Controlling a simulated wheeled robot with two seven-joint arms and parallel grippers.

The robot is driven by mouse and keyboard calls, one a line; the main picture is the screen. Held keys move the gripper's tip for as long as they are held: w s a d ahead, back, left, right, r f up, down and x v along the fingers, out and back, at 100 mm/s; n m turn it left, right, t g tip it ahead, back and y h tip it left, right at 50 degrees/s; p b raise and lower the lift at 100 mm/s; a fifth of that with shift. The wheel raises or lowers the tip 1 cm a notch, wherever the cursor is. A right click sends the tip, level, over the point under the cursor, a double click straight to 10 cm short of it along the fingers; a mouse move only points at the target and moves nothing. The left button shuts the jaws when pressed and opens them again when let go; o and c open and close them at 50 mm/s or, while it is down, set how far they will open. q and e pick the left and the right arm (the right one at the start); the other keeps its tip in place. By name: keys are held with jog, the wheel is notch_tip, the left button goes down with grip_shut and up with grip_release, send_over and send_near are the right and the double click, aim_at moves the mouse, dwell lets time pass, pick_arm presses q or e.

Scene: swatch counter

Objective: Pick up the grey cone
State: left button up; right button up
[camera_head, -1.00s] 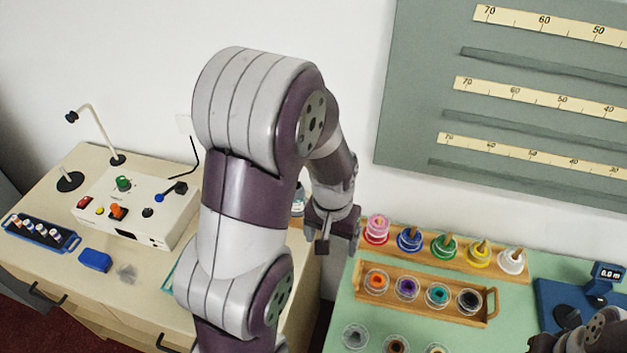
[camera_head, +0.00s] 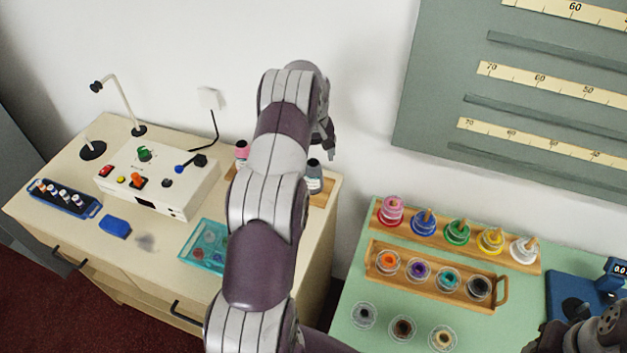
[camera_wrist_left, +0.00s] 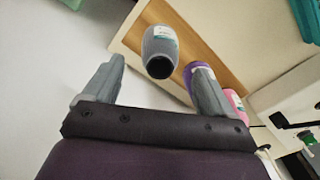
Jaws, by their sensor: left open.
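The grey cone (camera_wrist_left: 160,45) has a pale label and a dark round end. In the left wrist view it stands beyond and between the fingers of my open left gripper (camera_wrist_left: 158,68), apart from both. In the head view the grey cone (camera_head: 314,178) stands at the right end of a wooden strip on the cream cabinet, partly behind my left arm. My left gripper (camera_head: 328,140) is above and slightly right of it, small and partly hidden by the arm. My right gripper cannot be made out; only part of that arm shows at the lower right.
A purple cone (camera_wrist_left: 190,75) and a pink cone (camera_wrist_left: 234,103) stand beside the grey one. A teal tray (camera_head: 190,258) and a white control box (camera_head: 165,192) share the cabinet top. The green counter (camera_head: 350,290) with spool racks is at the right. A wall stands behind.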

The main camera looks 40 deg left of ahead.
aim_at(313, 171)
pick_arm(q)
jog(key=f+p, duration=0.3)
jog(key=f, duration=0.4)
jog(key=shift+a, duration=0.2)
jog(key=shift+w+f, duration=0.15)
jog(key=shift+f, duration=0.05)
jog(key=c, duration=1.2)
